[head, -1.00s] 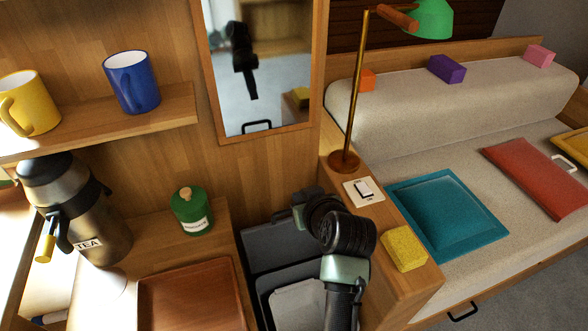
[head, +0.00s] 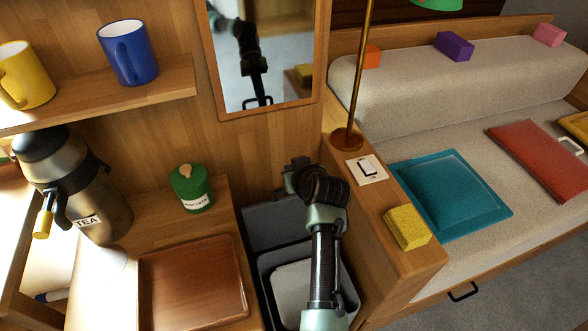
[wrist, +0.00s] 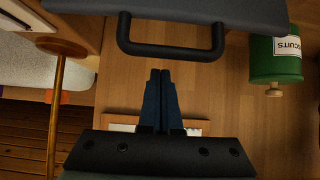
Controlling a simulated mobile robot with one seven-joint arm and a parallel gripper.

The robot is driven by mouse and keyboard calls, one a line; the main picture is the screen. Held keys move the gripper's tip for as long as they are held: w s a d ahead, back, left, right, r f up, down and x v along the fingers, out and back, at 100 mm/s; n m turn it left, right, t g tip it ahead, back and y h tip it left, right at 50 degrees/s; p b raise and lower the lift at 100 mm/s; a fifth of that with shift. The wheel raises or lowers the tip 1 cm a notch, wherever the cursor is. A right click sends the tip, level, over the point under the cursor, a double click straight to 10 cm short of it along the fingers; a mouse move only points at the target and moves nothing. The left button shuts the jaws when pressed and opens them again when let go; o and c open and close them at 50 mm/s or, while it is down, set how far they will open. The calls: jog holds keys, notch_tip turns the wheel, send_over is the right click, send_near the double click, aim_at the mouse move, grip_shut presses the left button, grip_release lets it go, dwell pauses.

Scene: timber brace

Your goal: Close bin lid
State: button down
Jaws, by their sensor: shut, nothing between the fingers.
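The bin (head: 265,262) stands in the gap between the counter and the wooden box end of the couch. Its dark grey lid (head: 266,218) is raised at the back, against the wall side; the bin's pale inside shows. In the wrist view the lid (wrist: 215,8) is at the top, with its black U-shaped handle (wrist: 172,50) sticking out from the edge. My gripper (wrist: 160,74) is shut and empty, its fingertips just short of the handle and apart from it in the picture. In the head view my gripper (head: 296,172) is near the lid's upper right, partly hidden by my wrist.
A green biscuit tin (head: 191,187) and a brown tray (head: 192,282) are on the counter at left. A brass lamp (head: 352,100), a switch plate (head: 367,169) and a yellow sponge (head: 407,228) are on the wooden box at right. A mirror (head: 266,50) hangs behind.

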jog(key=s, duration=0.1)
jog(key=s+d, duration=0.1)
jog(key=shift+s+f, duration=0.2)
jog(key=shift+s, duration=0.3)
jog(key=shift+f, duration=0.15)
